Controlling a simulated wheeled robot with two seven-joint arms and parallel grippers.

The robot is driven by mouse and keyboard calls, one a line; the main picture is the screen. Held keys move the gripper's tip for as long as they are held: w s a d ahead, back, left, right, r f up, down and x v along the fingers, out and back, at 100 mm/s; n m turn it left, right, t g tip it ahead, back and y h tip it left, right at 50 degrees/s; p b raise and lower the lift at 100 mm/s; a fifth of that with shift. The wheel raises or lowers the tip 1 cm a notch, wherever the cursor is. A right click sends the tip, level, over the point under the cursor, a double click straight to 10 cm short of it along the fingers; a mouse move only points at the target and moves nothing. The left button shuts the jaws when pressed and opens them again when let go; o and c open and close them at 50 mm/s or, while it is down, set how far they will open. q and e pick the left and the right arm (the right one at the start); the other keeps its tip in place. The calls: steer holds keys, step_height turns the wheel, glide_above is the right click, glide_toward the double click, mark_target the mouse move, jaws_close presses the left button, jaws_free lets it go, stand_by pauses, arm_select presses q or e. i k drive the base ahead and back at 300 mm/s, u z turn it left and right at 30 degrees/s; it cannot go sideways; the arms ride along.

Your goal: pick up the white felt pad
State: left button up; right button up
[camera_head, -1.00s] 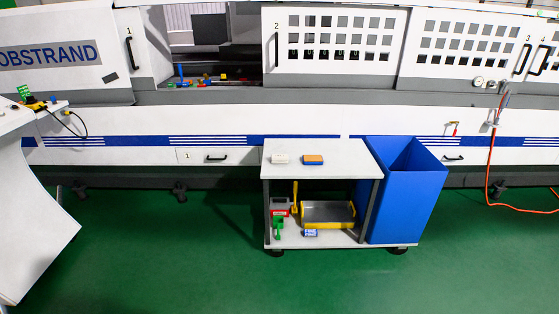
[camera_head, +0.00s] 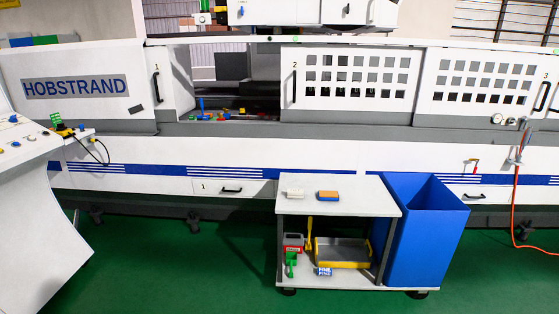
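A small whitish block (camera_head: 294,194), which looks like the white felt pad, lies on the top shelf of the grey-white cart (camera_head: 350,199), near its left side. An orange-brown pad with a blue edge (camera_head: 328,196) lies just to its right, apart from it. Neither of my grippers shows in the head view, so nothing is seen touching the pad.
A blue open bin (camera_head: 428,235) stands against the cart's right side. The lower shelf holds a yellow-grey tray (camera_head: 343,253), a red container (camera_head: 292,243) and a green item (camera_head: 291,262). The long white machine (camera_head: 340,152) stands behind. Green floor (camera_head: 180,260) lies open left of the cart.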

mark_target(291, 193)
steer(key=z, duration=0.55)
steer(key=i, duration=1.7)
steer(key=u, duration=1)
steer(key=i, duration=0.65)
steer(key=u, duration=0.75)
